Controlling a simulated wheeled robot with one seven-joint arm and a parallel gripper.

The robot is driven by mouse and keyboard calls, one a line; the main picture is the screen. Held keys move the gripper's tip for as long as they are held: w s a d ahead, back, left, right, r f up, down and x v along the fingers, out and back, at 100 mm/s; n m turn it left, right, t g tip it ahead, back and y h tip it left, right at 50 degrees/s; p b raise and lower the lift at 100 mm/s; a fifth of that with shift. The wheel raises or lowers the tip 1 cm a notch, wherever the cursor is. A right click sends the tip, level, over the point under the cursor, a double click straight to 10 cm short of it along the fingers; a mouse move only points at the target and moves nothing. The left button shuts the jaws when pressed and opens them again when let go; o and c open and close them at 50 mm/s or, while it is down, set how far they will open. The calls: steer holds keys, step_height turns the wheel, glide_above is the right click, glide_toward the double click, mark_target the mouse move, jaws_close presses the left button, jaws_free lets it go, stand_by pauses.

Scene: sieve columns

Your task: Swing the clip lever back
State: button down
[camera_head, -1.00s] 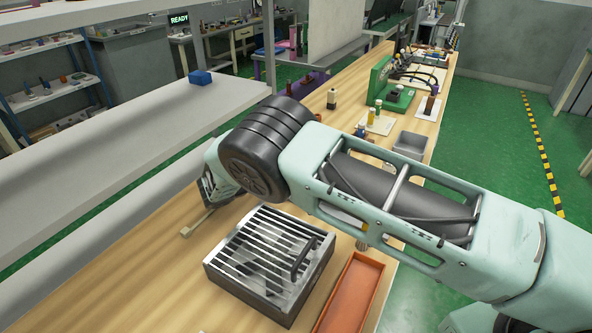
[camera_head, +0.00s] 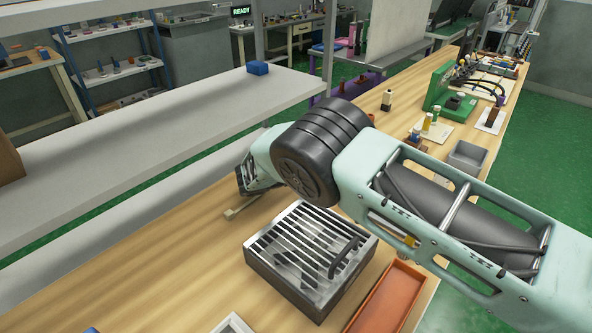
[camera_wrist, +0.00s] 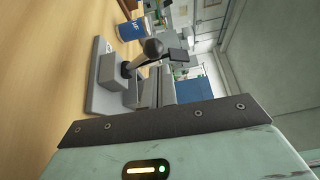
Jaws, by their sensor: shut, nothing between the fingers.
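I cannot tell for sure whether this arm is the clip lever. My gripper (camera_wrist: 165,86) is shut and empty, close to the stand; whether it touches the knob is unclear. In the head view my gripper (camera_head: 244,178) is partly hidden by my wrist, low over the bench's far-left edge. A thin tan bar (camera_head: 242,208) sticks out just below it. The stand is hidden in the head view.
A metal slatted box (camera_head: 310,258) with a black handle stands on the wooden bench (camera_head: 165,260). An orange tray (camera_head: 392,299) lies to its right. A grey shelf (camera_head: 150,130) runs along the left. A blue-and-white cup (camera_wrist: 131,30) is beyond the stand. Bare bench lies left of the box.

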steer(key=b+v, duration=0.1)
steer(key=v, duration=0.3)
steer(key=b+v, duration=0.1)
steer(key=v, duration=0.3)
steer(key=b+v, duration=0.1)
steer(key=v, duration=0.3)
steer(key=shift+a+f+b, duration=0.25)
steer(key=shift+a+b, duration=0.15)
steer(key=shift+b+v, duration=0.5)
steer(key=shift+v, duration=0.7)
steer(key=shift+r, duration=0.2)
